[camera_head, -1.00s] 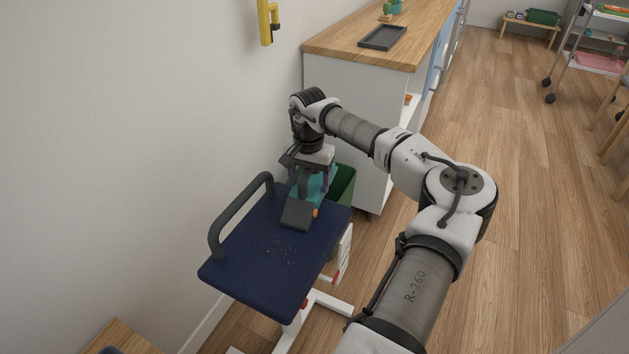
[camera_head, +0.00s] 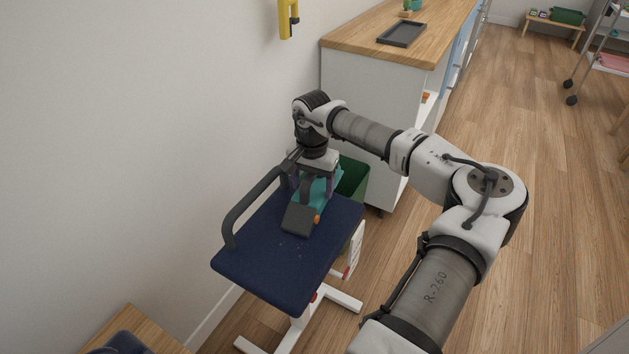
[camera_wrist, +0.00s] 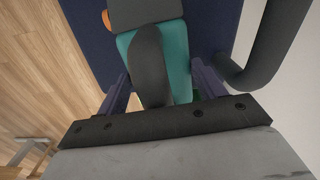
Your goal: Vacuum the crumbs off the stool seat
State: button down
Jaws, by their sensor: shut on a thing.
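The stool seat (camera_head: 265,262) is a dark blue pad with a dark curved rail along its left side. My gripper (camera_head: 315,184) is shut on the handle of a teal and dark grey hand vacuum (camera_head: 299,219) over the seat's far end. The vacuum's dark nozzle points toward the crumbs; I cannot tell if it touches the seat. In the wrist view the vacuum (camera_wrist: 177,68) shows between my fingers, with its dark handle and an orange button.
A green bin (camera_head: 352,178) stands behind the seat, beside the white counter (camera_head: 365,85). The seat's rail (camera_head: 250,203) rises close to my gripper on the left, near the wall. A wooden surface (camera_head: 140,325) is at the lower left.

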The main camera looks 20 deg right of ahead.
aim_at(304, 194)
jog(key=shift+s+a, duration=0.65)
jog(key=shift+a, duration=0.2)
jog(key=shift+s+a, duration=0.65)
jog(key=shift+a, duration=0.15)
jog(key=shift+s+a+r, duration=0.1)
jog(key=shift+s+a, duration=1.05)
jog(key=shift+a, duration=0.3)
jog(key=shift+w+d+b, duration=0.1)
jog(key=shift+b, duration=0.2)
